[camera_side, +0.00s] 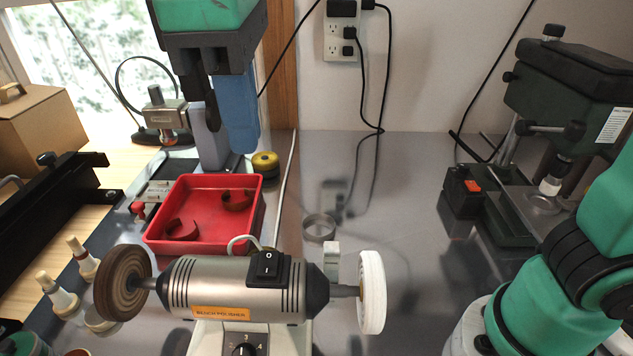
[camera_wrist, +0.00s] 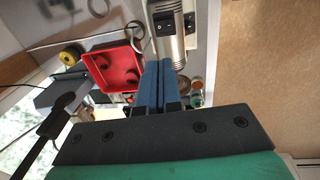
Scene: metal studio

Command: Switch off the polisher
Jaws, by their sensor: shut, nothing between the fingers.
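The bench polisher (camera_side: 215,287) is a silver motor with an orange label, a brown wheel at its left end and a white wheel at its right. Its black rocker switch (camera_side: 268,266), marked O and I, sits on top of the motor; I cannot tell which side is pressed. My gripper (camera_side: 241,146) is above and behind the polisher, over the red tray's far edge, apart from the switch. In the wrist view its blue fingers (camera_wrist: 157,66) are together and empty, with the polisher (camera_wrist: 170,45) and switch (camera_wrist: 165,24) beyond the tips.
A red tray (camera_side: 210,245) with brown curved pieces lies behind the polisher. A dark green machine (camera_side: 565,90) stands at right. A metal ring (camera_side: 319,228) lies on the mostly clear middle bench.

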